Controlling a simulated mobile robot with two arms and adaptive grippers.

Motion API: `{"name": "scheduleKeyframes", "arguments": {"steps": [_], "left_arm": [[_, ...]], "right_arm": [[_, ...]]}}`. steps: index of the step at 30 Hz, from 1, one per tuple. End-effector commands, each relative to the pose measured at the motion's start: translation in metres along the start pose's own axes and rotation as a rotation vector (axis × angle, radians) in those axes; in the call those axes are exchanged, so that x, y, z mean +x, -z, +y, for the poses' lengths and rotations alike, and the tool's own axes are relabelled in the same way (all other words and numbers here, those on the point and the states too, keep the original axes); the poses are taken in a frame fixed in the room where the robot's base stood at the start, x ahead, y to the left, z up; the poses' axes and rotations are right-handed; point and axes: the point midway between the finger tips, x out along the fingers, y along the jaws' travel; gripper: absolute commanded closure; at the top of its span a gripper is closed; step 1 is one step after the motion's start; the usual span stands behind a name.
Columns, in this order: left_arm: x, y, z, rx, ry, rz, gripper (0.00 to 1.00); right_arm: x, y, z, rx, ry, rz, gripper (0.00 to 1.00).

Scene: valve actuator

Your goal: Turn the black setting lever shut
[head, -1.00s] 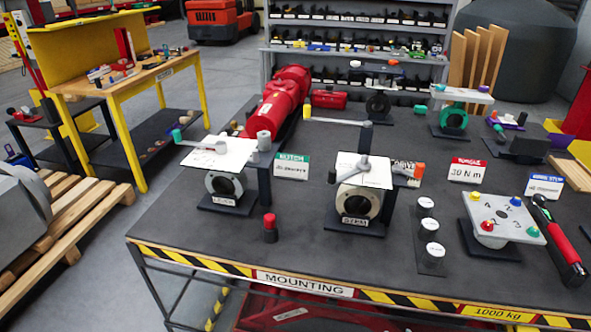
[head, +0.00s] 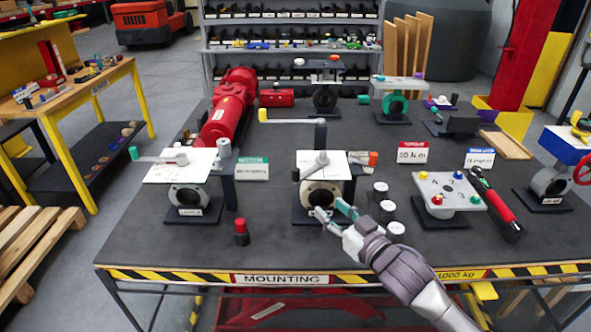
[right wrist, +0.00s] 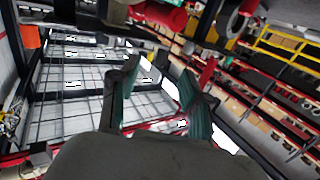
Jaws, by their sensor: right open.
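A small dark end (head: 296,175) shows there, probably the lever's black knob. My right gripper (head: 334,215) is open and empty, in front of the valve body's lower right and below the plate. It looks apart from the lever. Its teal-padded fingers are spread in the right wrist view (right wrist: 157,95), with nothing between them. My left gripper is out of view.
Round white-topped pieces (head: 388,210) stand close to my right arm. Another actuator (head: 183,165) is at left. A red-capped peg (head: 241,230) stands in front.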

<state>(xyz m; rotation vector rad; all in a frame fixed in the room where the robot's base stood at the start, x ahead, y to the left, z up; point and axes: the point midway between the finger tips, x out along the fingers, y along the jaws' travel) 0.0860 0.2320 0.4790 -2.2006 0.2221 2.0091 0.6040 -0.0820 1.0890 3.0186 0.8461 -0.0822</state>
Motion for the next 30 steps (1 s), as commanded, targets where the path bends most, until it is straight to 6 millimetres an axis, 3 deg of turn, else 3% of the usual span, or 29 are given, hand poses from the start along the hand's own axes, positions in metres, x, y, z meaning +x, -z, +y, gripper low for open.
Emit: {"name": "scheduleKeyframes", "arguments": {"steps": [2,6,11,21,30], "left_arm": [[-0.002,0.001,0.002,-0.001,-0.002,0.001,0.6],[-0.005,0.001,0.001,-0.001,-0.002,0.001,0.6],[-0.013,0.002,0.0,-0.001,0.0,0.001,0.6],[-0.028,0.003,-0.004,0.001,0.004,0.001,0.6],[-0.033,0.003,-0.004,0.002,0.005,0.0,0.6]], "right_arm": [[0.003,0.019,-0.002,-0.009,0.028,0.036,0.53],[0.011,0.027,-0.004,-0.008,0.043,0.054,0.53],[0.036,0.03,-0.005,-0.009,0.042,0.054,0.53],[0.107,0.033,-0.008,-0.008,0.04,0.052,0.53],[0.138,0.032,-0.009,-0.009,0.041,0.051,0.53]]}}
